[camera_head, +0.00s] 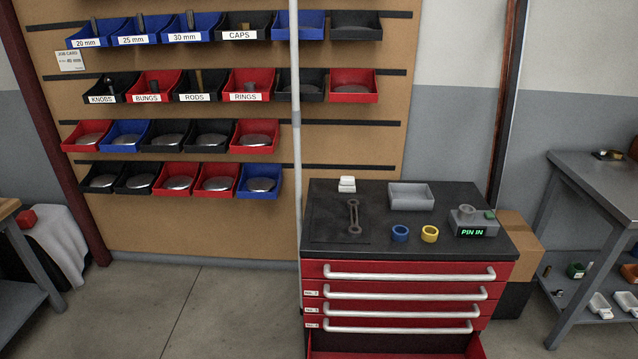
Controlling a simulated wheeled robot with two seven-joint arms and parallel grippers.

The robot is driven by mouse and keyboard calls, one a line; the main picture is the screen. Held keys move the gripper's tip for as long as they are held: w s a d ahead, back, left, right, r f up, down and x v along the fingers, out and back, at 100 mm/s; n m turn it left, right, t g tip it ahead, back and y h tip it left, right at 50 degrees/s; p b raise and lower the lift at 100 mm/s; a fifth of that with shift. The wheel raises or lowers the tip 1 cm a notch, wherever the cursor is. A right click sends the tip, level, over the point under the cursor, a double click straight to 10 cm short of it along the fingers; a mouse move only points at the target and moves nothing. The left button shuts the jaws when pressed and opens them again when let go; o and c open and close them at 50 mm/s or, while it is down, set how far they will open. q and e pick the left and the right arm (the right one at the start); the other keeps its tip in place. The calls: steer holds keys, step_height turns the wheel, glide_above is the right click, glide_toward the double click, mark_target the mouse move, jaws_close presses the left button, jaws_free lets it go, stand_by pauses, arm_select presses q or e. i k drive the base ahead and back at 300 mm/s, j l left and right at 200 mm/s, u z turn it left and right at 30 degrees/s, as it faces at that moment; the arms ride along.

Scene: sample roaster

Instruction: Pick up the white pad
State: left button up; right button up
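A small white pad-like stack (347,184) sits at the back left of the black top of the red drawer cabinet (450,199). It looks like white blocks or pads lying one on another; it is too small to tell more. Nothing touches it from above. Neither of my grippers shows in this view.
A thin pale pole (297,150) rises at the cabinet's left edge. The bottom drawer (390,352) appears pulled out.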

mark_target(346, 183)
steer(key=i+j+u, duration=0.15)
steer(key=j+u, duration=0.25)
steer(key=i+j+u, duration=0.2)
steer(key=u, duration=0.2)
steer(key=i+j+u, duration=0.2)
steer(key=u, duration=0.2)
steer(key=i+j+u, duration=0.4)
steer(key=i, duration=0.15)
steer(key=i+z, duration=0.35)
steer(key=i, duration=0.2)
steer(key=i+l+z, duration=0.1)
steer(key=i+z, duration=0.15)
steer(key=z, duration=0.15)
steer(key=i+z, duration=0.25)
steer(key=z, duration=0.15)
steer(key=i+j+z, duration=0.1)
steer(key=i+z, duration=0.15)
steer(key=z, duration=0.15)
steer(key=i+l+z, duration=0.1)
steer(key=i+z, duration=0.85)
steer(key=k+j, duration=0.05)
steer(key=k, duration=0.05)
